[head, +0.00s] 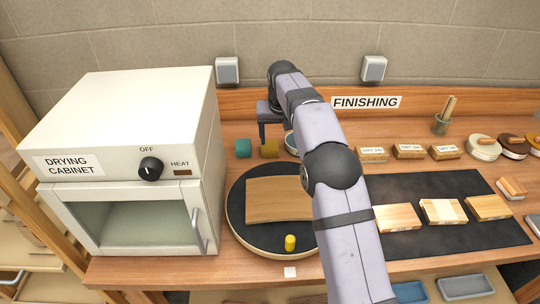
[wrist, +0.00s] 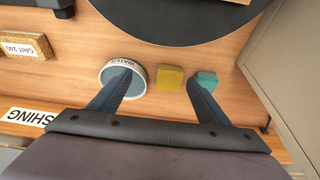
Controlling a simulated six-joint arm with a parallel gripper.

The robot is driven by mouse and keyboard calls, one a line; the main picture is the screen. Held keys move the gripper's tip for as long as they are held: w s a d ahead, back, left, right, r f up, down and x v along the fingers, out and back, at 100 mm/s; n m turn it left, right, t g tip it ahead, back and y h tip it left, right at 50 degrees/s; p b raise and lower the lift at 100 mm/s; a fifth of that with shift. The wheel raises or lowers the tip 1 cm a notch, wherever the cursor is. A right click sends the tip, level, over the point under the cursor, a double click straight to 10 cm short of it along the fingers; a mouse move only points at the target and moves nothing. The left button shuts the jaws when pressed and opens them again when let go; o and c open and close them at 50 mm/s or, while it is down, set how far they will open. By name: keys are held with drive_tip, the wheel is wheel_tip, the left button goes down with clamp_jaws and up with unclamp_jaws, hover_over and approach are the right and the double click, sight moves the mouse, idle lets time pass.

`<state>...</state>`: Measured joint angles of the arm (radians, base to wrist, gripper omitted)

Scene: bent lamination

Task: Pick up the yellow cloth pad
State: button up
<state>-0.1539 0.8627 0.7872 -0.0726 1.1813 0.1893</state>
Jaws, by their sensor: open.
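The yellow cloth pad (head: 269,149) is a small olive-yellow block on the wooden bench, between a teal pad (head: 243,148) and a water bowl (head: 291,143). In the wrist view the yellow pad (wrist: 170,78) lies between the finger lines, nearer the right finger. My gripper (wrist: 157,80) is open and empty. Its left finger overlaps the bowl marked WATER (wrist: 123,72), and its right finger overlaps the edge of the teal pad (wrist: 207,79). In the head view my gripper (head: 272,136) hangs just behind the pad. I cannot tell its exact height.
A drying cabinet (head: 130,150) stands at the left. A round dark board (head: 245,225) in front holds a bent wooden sheet (head: 270,198) and a yellow cylinder (head: 290,242). Sanding blocks (head: 410,151) line the right. My arm hides part of the bench.

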sight(270, 148)
drive_tip(key=shift+t, duration=0.4)
drive_tip(key=shift+w+a+f+b, duration=0.3)
drive_tip(key=shift+w+a+f, duration=0.1)
drive_tip(key=shift+w, duration=0.25)
drive_tip(key=shift+w+a+f+b, duration=0.25)
drive_tip(key=shift+w+a+f, duration=0.15)
drive_tip(key=shift+w, duration=0.2)
drive_tip(key=shift+w+a+f+b, duration=0.3)
drive_tip(key=shift+w+a+f, duration=0.1)
drive_tip(key=shift+w, duration=0.25)
drive_tip(key=shift+p+x, duration=0.8)
drive_tip(key=shift+x, duration=0.7)
drive_tip(key=shift+p+x, duration=0.75)
drive_tip(key=shift+p, duration=0.3)
drive_tip(key=p, duration=0.3)
drive_tip(key=shift+w+a+f, duration=0.15)
drive_tip(key=shift+w+f, duration=0.2)
drive_tip(key=p+x, duration=0.1)
drive_tip(key=p, duration=0.1)
drive_tip(key=shift+f+p, duration=0.3)
drive_tip(key=shift+p, duration=0.05)
drive_tip(key=shift+f, duration=0.1)
drive_tip(key=c, duration=1.1)
